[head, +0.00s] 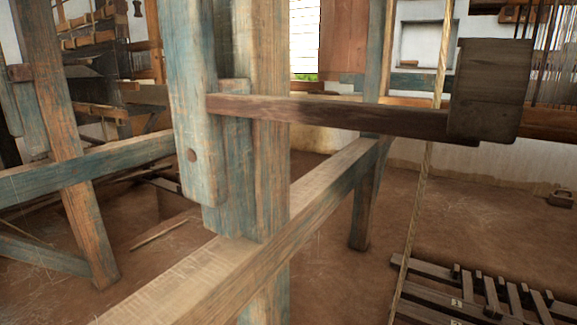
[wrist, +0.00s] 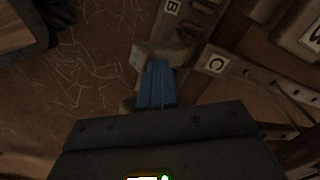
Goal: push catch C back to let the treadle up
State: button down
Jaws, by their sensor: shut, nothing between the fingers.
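In the wrist view, my gripper (wrist: 157,66) is shut and empty, its blue fingers pressed together and pointing down over the floor. A pale wooden block (wrist: 160,49) lies right at the fingertips; I cannot tell whether they touch it. A white tag lettered C (wrist: 216,64) sits on dark wood just right of the fingertips. A tag lettered B (wrist: 172,7) is on a wooden bar above. I cannot tell for certain which piece is catch C. In the head view the treadles (head: 480,292) lie low at the right, and my gripper does not show.
A loom beam (head: 330,190) and post (head: 270,130) stand in front in the head view. A wooden arm (head: 330,115) with a dark block (head: 488,90) crosses above. A rope (head: 415,220) hangs left of the treadles. The earth floor (head: 470,215) behind them is clear.

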jog(key=shift+f, duration=0.1)
jog(key=shift+s+a+f+b, duration=0.3)
jog(key=shift+s+f+b, duration=0.15)
jog(key=shift+f, duration=0.4)
jog(key=shift+s+a+f+b, duration=0.35)
jog(key=shift+s+f, duration=0.15)
jog(key=shift+f, duration=0.3)
jog(key=shift+d+r, duration=0.1)
jog(key=r+p, duration=0.4)
jog(key=s+r+p, duration=0.1)
jog(key=r+p, duration=0.1)
jog(key=p, duration=0.1)
jog(key=shift+s+a, duration=0.1)
jog(key=shift+a, duration=0.3)
